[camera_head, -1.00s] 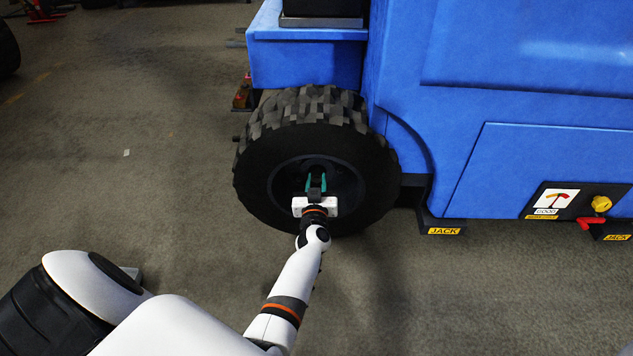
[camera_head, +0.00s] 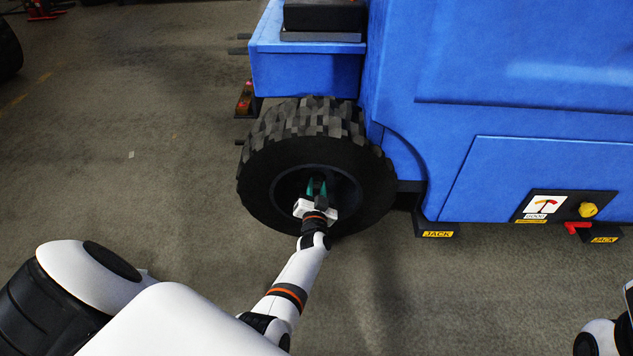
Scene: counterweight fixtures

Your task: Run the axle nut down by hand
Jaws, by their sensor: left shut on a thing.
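The wheel (camera_head: 262,185) has a chunky black tyre and a dark recessed hub (camera_head: 346,189), and it sits under the blue vehicle body (camera_head: 480,90). My left gripper (camera_head: 317,186) reaches into the hub from the front, its green-tipped fingers at the hub's centre. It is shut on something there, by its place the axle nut. The nut itself is hidden behind the fingers and the white gripper body, so its thread and seating do not show. The gripper body is tilted. Part of my right arm shows at the bottom right corner, without its gripper fingers.
A black jack foot with a yellow JACK label (camera_head: 437,234) stands on the floor right of the wheel. A panel with a yellow knob (camera_head: 588,210) and a red handle (camera_head: 577,227) is farther right. The floor (camera_head: 130,190) left of the wheel is clear.

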